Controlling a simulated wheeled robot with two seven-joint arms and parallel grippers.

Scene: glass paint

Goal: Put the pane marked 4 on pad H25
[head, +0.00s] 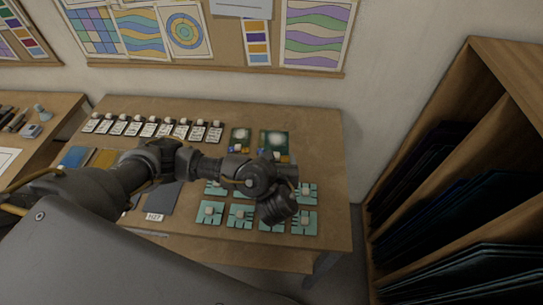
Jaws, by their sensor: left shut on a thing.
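Several teal panes with pale knobs lie in rows on the table's right half, among them ones at front left (210,212), front right (304,222) and right (307,193). Their marks are too small to read, so I cannot tell which is 4. My left gripper (277,212) points down over the middle of these panes, shut on what seems to be a teal pane's knob; gripper and arm hide the contact. A dark blue-grey pad (163,198) with a white label starting with H lies left of the panes; the label's digits are unclear. My right gripper is out of view.
A row of small white-and-black pieces (154,128) stands along the table's back left. Two dark green cards (274,143) lie right of it. Blue (75,157) and ochre (104,158) sheets lie at the left. A wooden rack (480,130) stands to the right.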

